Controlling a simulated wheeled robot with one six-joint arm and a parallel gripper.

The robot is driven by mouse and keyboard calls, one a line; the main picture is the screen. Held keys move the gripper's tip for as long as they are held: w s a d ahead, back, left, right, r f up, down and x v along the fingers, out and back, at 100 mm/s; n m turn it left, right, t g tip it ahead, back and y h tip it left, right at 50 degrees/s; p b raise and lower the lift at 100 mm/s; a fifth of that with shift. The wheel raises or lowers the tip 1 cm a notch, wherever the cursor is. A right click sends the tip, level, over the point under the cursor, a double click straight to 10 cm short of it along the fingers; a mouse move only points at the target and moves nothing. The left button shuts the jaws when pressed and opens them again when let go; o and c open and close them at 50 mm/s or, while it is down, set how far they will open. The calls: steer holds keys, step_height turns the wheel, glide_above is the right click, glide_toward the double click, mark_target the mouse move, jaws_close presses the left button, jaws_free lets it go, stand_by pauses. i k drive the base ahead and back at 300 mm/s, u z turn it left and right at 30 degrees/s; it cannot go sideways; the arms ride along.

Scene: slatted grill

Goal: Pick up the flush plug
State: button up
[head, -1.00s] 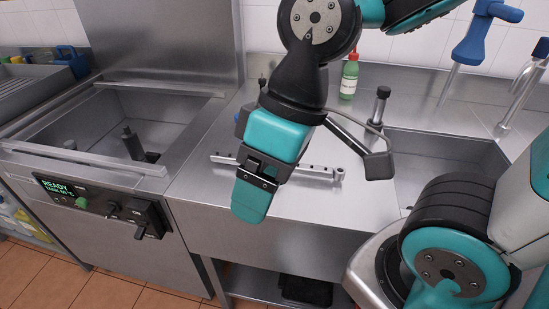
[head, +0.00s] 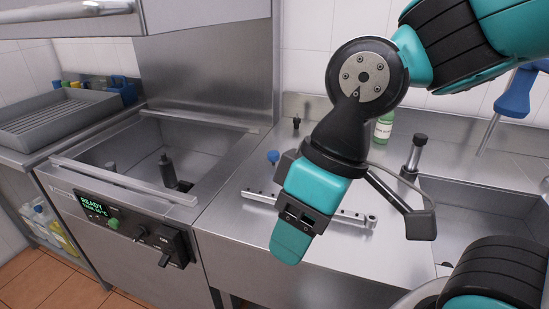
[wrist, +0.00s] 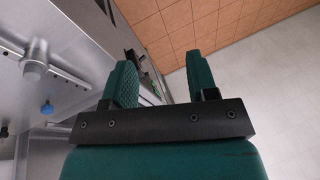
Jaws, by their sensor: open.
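My gripper (head: 290,248) hangs over the front part of the steel counter in the head view, tilted downward. In the wrist view its two green fingers (wrist: 160,70) stand apart with nothing between them. A small blue knob (head: 272,156) on the counter behind the gripper may be the flush plug; I cannot tell for sure. It shows as a blue round top in the wrist view (wrist: 47,108), left of the fingers and clear of them. A metal tube with holes (head: 345,216) lies across the counter, partly hidden behind my gripper.
An open tank (head: 130,135) with dark upright parts is at left, above a control panel (head: 140,230). A sink (head: 480,215) is at right, beside a black-topped metal post (head: 415,155). A green bottle (head: 384,127) and small dark piece (head: 296,124) stand at the back.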

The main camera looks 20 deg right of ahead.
mark_target(273, 156)
steer(key=u, duration=0.5)
steer(key=k, duration=0.6)
steer(key=u, duration=0.95)
steer(key=i, duration=1.3)
steer(key=z, duration=1.05)
steer(key=i, duration=0.55)
steer(key=z, duration=0.65)
